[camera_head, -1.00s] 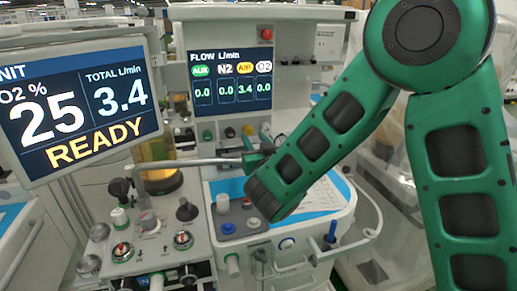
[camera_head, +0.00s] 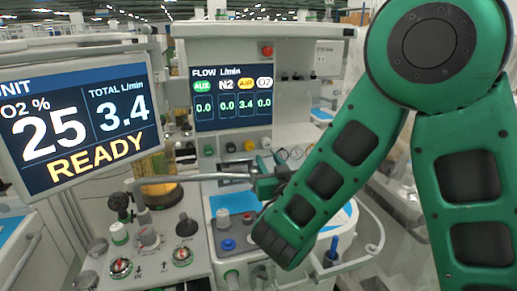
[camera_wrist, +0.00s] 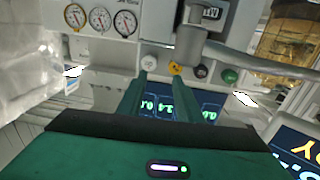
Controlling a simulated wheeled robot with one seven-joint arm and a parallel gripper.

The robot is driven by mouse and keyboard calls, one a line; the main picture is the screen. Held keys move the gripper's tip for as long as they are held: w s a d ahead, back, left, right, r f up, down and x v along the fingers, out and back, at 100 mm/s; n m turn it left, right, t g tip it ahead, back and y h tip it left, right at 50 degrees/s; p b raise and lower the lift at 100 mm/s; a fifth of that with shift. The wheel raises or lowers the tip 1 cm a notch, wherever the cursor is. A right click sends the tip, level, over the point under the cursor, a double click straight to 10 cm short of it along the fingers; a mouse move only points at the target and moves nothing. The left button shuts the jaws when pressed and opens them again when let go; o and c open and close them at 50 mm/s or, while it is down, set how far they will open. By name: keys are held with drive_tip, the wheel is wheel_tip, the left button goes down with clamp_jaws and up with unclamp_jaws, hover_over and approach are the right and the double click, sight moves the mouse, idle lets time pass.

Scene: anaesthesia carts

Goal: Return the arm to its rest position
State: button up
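My green arm (camera_head: 340,165) fills the right side of the head view, bent sharply at its upper joint, with the forearm slanting down to the left. My gripper (camera_wrist: 160,82) shows in the wrist view with its two green fingers apart and nothing between them. In the head view only a small dark green part of it shows behind the forearm, in front of the anaesthesia cart (camera_head: 290,50). The fingers point toward the cart's front panel, below the flow screen (camera_head: 232,97) in the head view. I cannot tell whether they touch anything.
A tilted monitor (camera_head: 78,120) reading READY stands at the left. A grey horizontal bar (camera_head: 205,177) runs close to my gripper. Below are knobs (camera_head: 120,265) and a worktop with a blue sheet (camera_head: 235,202). Gauges (camera_wrist: 100,18) and coloured knobs (camera_wrist: 229,76) show in the wrist view.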

drive_tip(key=d+m+g+h, duration=0.3)
drive_tip(key=d+m+h, duration=0.35)
drive_tip(key=d, duration=1.45)
drive_tip(key=s+d+f+m+g+h, duration=0.1)
drive_tip(key=s+d+f+g+h, duration=0.15)
drive_tip(key=d, duration=0.45)
drive_tip(key=s+d+f+m+g+h, duration=0.1)
drive_tip(key=s+d+g+h, duration=0.2)
drive_tip(key=d, duration=0.4)
drive_tip(key=s+d+f+m+g+y, duration=0.1)
drive_tip(key=s+d+f+g, duration=0.1)
drive_tip(key=s+d, duration=0.35)
drive_tip(key=s+d+f+m+g+y, duration=0.1)
drive_tip(key=s+d+f+g, duration=0.15)
drive_tip(key=s, duration=0.55)
drive_tip(key=s+a+g+y, duration=0.2)
drive_tip(key=s+a+y, duration=0.1)
drive_tip(key=s, duration=0.6)
drive_tip(key=s+a+r+n+g+y, duration=0.1)
drive_tip(key=s+a+g+y, duration=0.1)
drive_tip(key=s, duration=0.7)
drive_tip(key=shift+s+a+y, duration=0.3)
drive_tip(key=shift+a+y, duration=0.15)
drive_tip(key=shift+y, duration=0.25)
drive_tip(key=shift+n, duration=0.25)
